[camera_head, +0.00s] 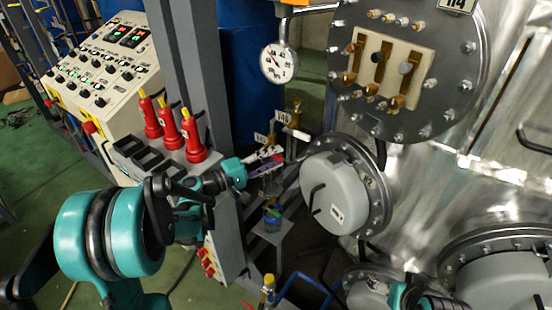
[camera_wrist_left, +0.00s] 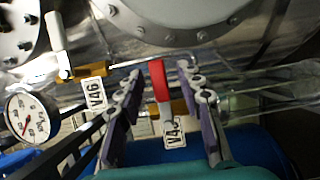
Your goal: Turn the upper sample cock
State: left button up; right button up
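Two tagged sample cocks sit on the vessel's left side. One has a red handle (camera_wrist_left: 158,80) and a tag reading "V4" with its last character unclear. The other has a white handle (camera_wrist_left: 54,32) and tag V46 (camera_wrist_left: 97,92); its tag also shows in the head view (camera_head: 283,117). My left gripper (camera_head: 272,163) reaches the cocks from the left. In the left wrist view its two purple-padded fingers (camera_wrist_left: 160,84) are apart, with the red handle in the gap between them. I cannot tell whether a finger touches it. Part of my right arm shows at the bottom right; its fingers cannot be made out.
A pressure gauge (camera_head: 279,63) hangs above the cocks. A round grey hatch (camera_head: 335,207) stands close on their right. A small stand (camera_head: 270,232) is below.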

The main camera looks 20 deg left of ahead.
pick_arm(q)
jog(key=shift+w+d, duration=0.4)
jog(key=shift+w, duration=0.05)
grip_shut()
